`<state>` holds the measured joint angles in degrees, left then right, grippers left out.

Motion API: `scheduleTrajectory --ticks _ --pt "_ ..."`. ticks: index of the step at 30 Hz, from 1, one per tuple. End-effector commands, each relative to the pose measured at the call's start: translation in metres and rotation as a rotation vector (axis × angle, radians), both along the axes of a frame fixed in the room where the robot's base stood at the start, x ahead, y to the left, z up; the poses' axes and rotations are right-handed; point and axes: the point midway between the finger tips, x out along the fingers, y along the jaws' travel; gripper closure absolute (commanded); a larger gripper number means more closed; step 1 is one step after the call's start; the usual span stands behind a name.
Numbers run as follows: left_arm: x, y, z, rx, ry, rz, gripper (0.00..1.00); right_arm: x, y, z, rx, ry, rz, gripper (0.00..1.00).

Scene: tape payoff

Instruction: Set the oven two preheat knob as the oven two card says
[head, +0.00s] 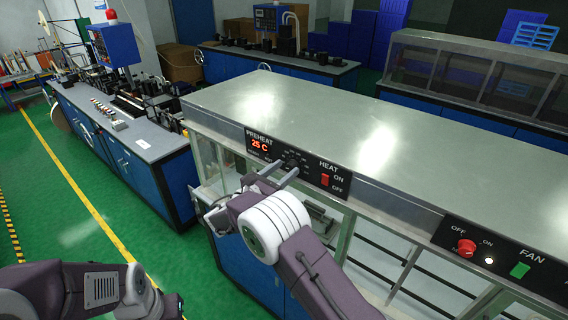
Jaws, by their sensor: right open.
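The oven's black control panel (298,165) is on the front edge of the long metal-topped cabinet. I cannot make out any oven two card.
A red HEAT switch (325,180) sits right of the knob. Glass doors and metal frames lie below the panel. A blue workbench (140,150) stands left, with open green floor before it.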

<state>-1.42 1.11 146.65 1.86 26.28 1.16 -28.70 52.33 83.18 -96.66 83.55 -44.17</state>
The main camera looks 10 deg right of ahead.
Motion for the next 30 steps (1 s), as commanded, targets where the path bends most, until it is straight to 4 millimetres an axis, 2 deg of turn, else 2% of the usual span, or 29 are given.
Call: scheduleTrajectory --ticks 8,9,14,23,30 --pt "0.000 0.000 0.002 0.000 0.000 0.000 1.00 0.003 -0.004 -0.001 0.001 -0.001 0.001 0.51" --pt "0.000 0.000 0.002 0.000 0.000 0.000 1.00 0.003 -0.004 -0.001 0.001 -0.001 0.001 0.54" --pt "0.000 0.000 0.002 0.000 0.000 0.000 1.00 0.003 -0.004 -0.001 0.001 0.000 -0.001 0.99" --pt "0.000 0.000 -0.003 0.000 0.000 0.000 1.00 0.003 -0.004 -0.004 0.010 -0.008 0.001 1.00" --pt "0.000 0.000 -0.030 0.000 0.000 0.000 1.00 0.002 -0.004 -0.009 0.076 -0.091 -0.001 1.00"
